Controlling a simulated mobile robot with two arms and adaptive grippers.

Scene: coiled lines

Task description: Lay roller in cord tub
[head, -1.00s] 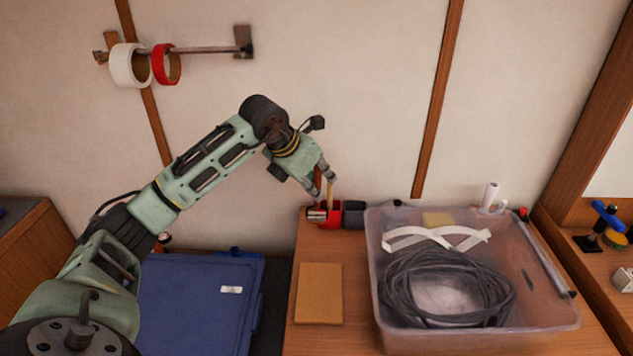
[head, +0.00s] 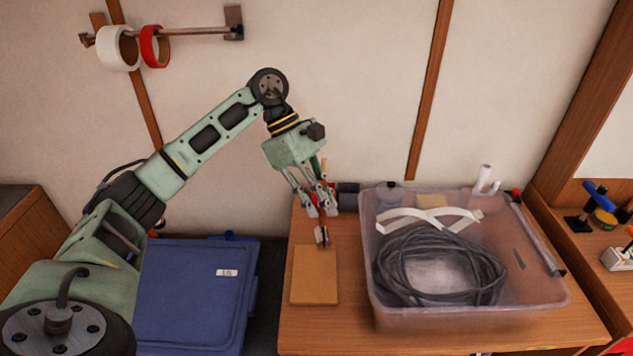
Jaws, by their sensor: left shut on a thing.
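My left gripper (head: 322,212) points down above the left part of the wooden table and is shut on a small tool that looks like the roller (head: 322,237). The roller hangs below the fingertips with a dark stem and a pale end, just above or at the far edge of a tan pad. Its upper part is hidden by the fingers. The cord tub (head: 470,319), a clear plastic bin, stands to the right of the gripper. Coiled dark cord (head: 440,262) and white strips (head: 430,217) lie in it. My right gripper is out of view.
The tan pad (head: 315,276) lies left of the tub. A dark cylinder (head: 347,196) stands behind the gripper. White rolls (head: 484,179) stand behind the tub, and a long rod (head: 540,243) lies along its right side. A blue lidded box (head: 195,300) is at left.

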